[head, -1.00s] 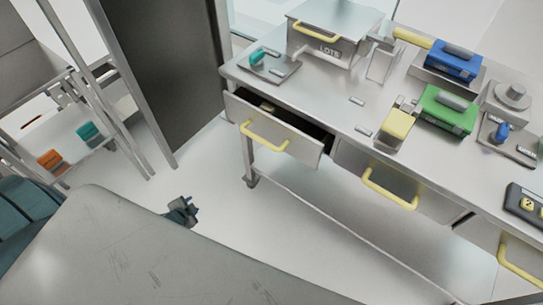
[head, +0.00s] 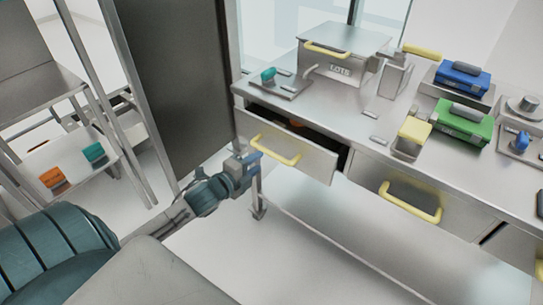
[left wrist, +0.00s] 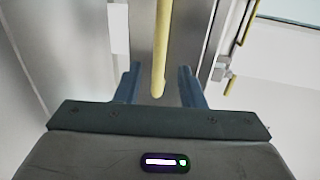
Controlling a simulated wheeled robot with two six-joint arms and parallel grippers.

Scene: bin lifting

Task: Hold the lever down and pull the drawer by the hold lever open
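The left drawer (head: 310,159) under the bench stands partly open, with a yellow bar handle (head: 274,150) on its front. A yellow-topped block (head: 414,131), which may be the hold lever, stands on the bench's front edge to the right of that drawer. Another drawer (head: 370,186) below it looks shut and has its own yellow handle (head: 410,205). My left gripper (head: 250,160) is beside the left end of the open drawer's handle. In the left wrist view its fingers (left wrist: 158,88) are apart, with a yellow bar (left wrist: 160,45) in line between them; contact cannot be told. My right gripper is out of view.
On the bench (head: 385,148) stand a bin marked LOTS (head: 338,60), a plate with a teal knob (head: 268,75), a green case (head: 462,122) and a blue case (head: 461,78). A dark panel (head: 178,80) and a shelf rack (head: 65,150) are at left.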

